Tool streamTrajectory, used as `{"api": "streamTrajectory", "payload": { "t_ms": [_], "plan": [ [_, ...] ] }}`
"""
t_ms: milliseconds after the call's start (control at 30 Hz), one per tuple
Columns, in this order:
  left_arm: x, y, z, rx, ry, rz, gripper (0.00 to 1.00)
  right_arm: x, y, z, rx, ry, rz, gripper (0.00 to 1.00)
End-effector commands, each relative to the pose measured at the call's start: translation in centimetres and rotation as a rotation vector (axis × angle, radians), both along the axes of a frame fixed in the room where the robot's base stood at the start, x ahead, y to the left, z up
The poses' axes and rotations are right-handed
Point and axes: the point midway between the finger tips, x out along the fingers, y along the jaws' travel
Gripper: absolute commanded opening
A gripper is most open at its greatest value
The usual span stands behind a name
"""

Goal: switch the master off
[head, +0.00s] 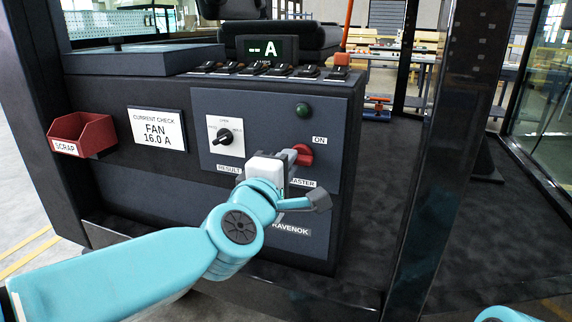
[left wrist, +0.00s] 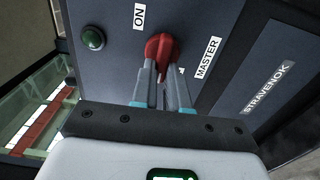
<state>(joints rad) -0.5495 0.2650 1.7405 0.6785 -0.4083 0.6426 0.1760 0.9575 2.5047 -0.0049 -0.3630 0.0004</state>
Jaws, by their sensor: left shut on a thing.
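The red master switch (head: 304,155) is a rotary knob on the dark control panel (head: 262,105), between the ON and MASTER labels. My left gripper (head: 288,158) reaches it from the front and covers part of it in the head view. In the left wrist view the left gripper (left wrist: 163,80) is shut on the red knob (left wrist: 160,46), with one finger on each side. A green lamp (head: 303,110) sits above the knob and looks dark; it also shows in the left wrist view (left wrist: 92,38). My right gripper is not in view.
A black selector knob (head: 224,136) on a white plate is left of the master switch. A red scrap bin (head: 84,133) hangs farther left, beside a FAN 16.0 A card (head: 158,129). A row of switches (head: 265,70) and a display reading A (head: 268,48) are on top. A dark post (head: 436,130) stands to the right.

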Motion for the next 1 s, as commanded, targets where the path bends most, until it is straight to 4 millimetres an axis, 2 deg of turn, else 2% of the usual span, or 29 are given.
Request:
{"api": "streamTrajectory", "payload": {
  "t_ms": [33, 67, 100, 133, 400, 533, 667, 1000],
  "plan": [
    [0.0, 0.0, 0.1, -0.003, 0.000, 0.000, 0.00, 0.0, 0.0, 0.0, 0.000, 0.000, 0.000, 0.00],
    [0.0, 0.0, 0.1, -0.003, 0.000, 0.000, 0.24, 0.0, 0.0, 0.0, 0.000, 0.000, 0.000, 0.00],
    [0.0, 0.0, 0.1, -0.003, 0.000, 0.000, 0.37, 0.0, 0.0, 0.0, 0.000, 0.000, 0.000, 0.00],
    [0.0, 0.0, 0.1, -0.002, 0.000, 0.000, 0.39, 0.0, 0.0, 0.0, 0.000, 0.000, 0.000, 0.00],
    [-0.1, 0.0, 0.0, -0.001, -0.001, 0.000, 0.39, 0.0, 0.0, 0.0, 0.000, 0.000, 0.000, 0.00],
    [-1.1, 0.4, 0.1, -0.001, -0.001, 0.000, 0.39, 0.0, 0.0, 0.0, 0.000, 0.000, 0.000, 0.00],
    [-3.6, 1.2, 0.3, -0.001, -0.003, -0.001, 0.39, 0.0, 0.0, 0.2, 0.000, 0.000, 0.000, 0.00],
    [-12.0, 3.9, 0.4, -0.003, -0.002, -0.002, 0.39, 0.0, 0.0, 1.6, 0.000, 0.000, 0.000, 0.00]
  ]
}}
